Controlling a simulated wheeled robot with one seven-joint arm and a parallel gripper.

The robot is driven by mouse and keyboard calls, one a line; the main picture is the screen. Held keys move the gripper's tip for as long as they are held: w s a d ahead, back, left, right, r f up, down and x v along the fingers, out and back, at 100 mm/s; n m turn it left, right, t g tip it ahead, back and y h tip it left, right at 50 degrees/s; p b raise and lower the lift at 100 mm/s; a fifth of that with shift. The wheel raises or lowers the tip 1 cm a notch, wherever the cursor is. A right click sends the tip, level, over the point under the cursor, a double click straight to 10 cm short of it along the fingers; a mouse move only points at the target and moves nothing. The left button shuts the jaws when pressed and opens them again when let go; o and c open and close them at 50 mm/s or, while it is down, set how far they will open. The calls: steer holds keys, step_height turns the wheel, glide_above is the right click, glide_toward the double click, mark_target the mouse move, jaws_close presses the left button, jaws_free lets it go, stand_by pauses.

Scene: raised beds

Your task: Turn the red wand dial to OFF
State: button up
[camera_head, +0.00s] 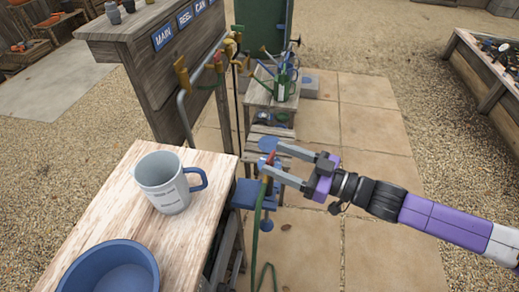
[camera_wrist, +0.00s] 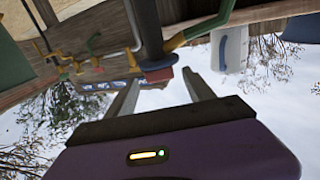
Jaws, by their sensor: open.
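The red wand dial (camera_head: 271,158) is a small red piece at the head of a wand with a green hose hanging below it. In the wrist view the red piece (camera_wrist: 160,74) sits at the gap between my fingertips, below a blue ring on a dark shaft. My gripper (camera_head: 273,161) is open, with its two grey fingers reaching left to either side of the dial. In the wrist view my gripper (camera_wrist: 160,80) shows a gap around the red piece; I cannot tell whether a finger touches it. No OFF mark is readable.
A wooden table (camera_head: 118,207) at the left holds a grey mug (camera_head: 163,184) with a blue handle and a blue bowl (camera_head: 112,270). A wooden board with taps and blue labels (camera_head: 163,37) stands behind. A green watering can (camera_head: 285,84) is on a bench. Paving at the right is clear.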

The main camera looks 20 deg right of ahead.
steer(key=x, duration=0.5)
steer(key=shift+w+a+p, duration=0.2)
steer(key=shift+a+p, duration=0.05)
steer(key=shift+p, duration=0.05)
steer(key=shift+c, duration=0.2)
jaws_close()
